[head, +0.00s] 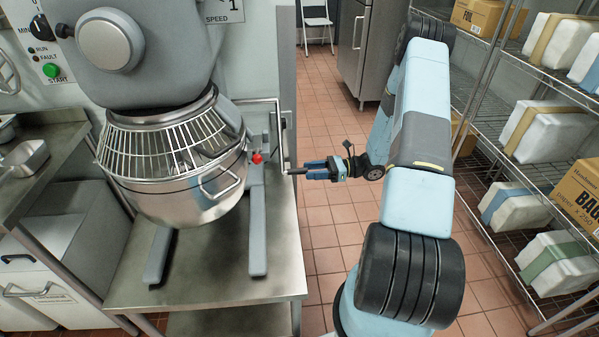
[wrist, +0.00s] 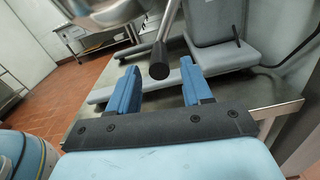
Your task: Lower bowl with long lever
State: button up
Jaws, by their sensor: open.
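The steel mixing bowl (head: 165,203) hangs under the mixer head, with a wire guard (head: 175,148) over its top. The long lever (head: 283,133) is a bent metal bar at the bowl's right side, and its lower end has a dark grip (head: 297,171). My gripper (head: 309,170) is just right of that grip. In the wrist view, my gripper (wrist: 160,68) is open with two blue fingers. The round black end of the lever grip (wrist: 159,66) shows between the fingertips, with gaps on both sides. Whether the fingers overlap it in depth is unclear.
The mixer stands on a steel table (head: 225,275), and its grey base legs (head: 257,225) reach forward. A red knob (head: 257,157) sits beside the bowl. Wire shelves (head: 510,150) with boxes and wrapped packs stand at right. The tiled floor (head: 335,210) between is clear.

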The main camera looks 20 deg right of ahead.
aim_at(285, 172)
jog(key=shift+w+a, duration=0.25)
jog(key=shift+a, duration=0.9)
jog(key=shift+w+a, duration=0.2)
jog(key=shift+a, duration=0.95)
jog(key=shift+c, duration=0.2)
grip_shut()
